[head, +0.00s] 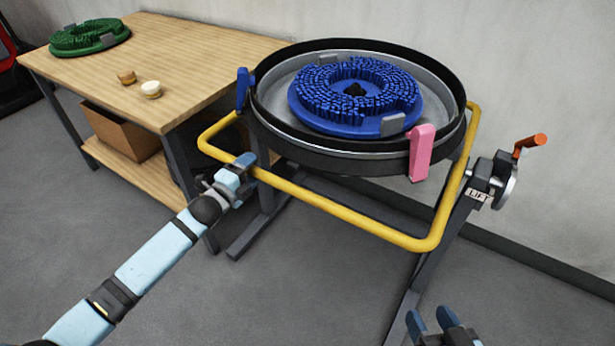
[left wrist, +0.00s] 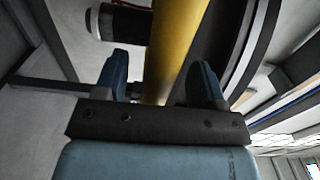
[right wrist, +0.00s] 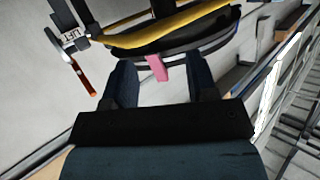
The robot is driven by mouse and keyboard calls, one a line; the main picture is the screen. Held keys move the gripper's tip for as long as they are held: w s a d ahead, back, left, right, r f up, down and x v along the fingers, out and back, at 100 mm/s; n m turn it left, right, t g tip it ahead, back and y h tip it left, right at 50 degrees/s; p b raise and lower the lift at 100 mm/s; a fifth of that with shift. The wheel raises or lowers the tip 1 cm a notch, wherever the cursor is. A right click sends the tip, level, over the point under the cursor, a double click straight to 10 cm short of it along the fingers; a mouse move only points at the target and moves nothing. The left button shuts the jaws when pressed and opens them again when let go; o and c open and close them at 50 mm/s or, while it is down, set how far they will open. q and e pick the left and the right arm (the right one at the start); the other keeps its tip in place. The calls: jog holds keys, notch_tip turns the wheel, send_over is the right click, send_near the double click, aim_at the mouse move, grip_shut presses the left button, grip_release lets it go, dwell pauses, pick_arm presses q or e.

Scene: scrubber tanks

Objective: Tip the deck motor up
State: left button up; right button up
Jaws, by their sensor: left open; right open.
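The deck (head: 350,160) is a round black-rimmed pan on a dark stand, with a blue bristle brush (head: 355,95) facing up in it. A yellow bar (head: 340,212) loops around its front and sides. A pink tab (head: 422,152) hangs on the rim. A motor is not plainly seen. My left gripper (head: 243,170) is at the bar's left front; in the left wrist view the bar (left wrist: 175,50) passes between or just beyond its open fingers. I cannot tell if they touch. My right gripper (head: 435,322) is open and empty, low at the front right, apart from the bar.
A crank with an orange handle (head: 530,144) and a LIFT label (head: 477,195) is on the stand's right post. A wooden table (head: 190,60) at left bears a green brush (head: 90,37) and two small knobs. A cardboard box (head: 120,132) sits below. Floor in front is clear.

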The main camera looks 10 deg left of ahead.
pick_arm(q)
jog(key=c, duration=1.1)
jog(key=shift+r+p, duration=0.3)
jog(key=shift+r, duration=0.05)
jog(key=r+p, duration=0.2)
jog(key=r, duration=0.1)
jog(key=shift+w+d, duration=0.1)
jog(key=shift+w, duration=0.2)
jog(key=r+p, duration=0.1)
jog(key=r, duration=0.1)
jog(key=w+r+p, duration=0.1)
jog(key=p, duration=0.1)
jog(key=shift+d+r+p, duration=0.15)
jog(key=shift+r+p, duration=0.15)
jog(key=shift+r, duration=0.05)
pick_arm(e)
jog(key=d+f+g, duration=0.1)
jog(key=s+d+f+g+h, duration=0.1)
jog(key=shift+s+d+f+h, duration=0.2)
jog(key=shift+s+f+h, duration=0.1)
jog(key=shift+r, duration=0.1)
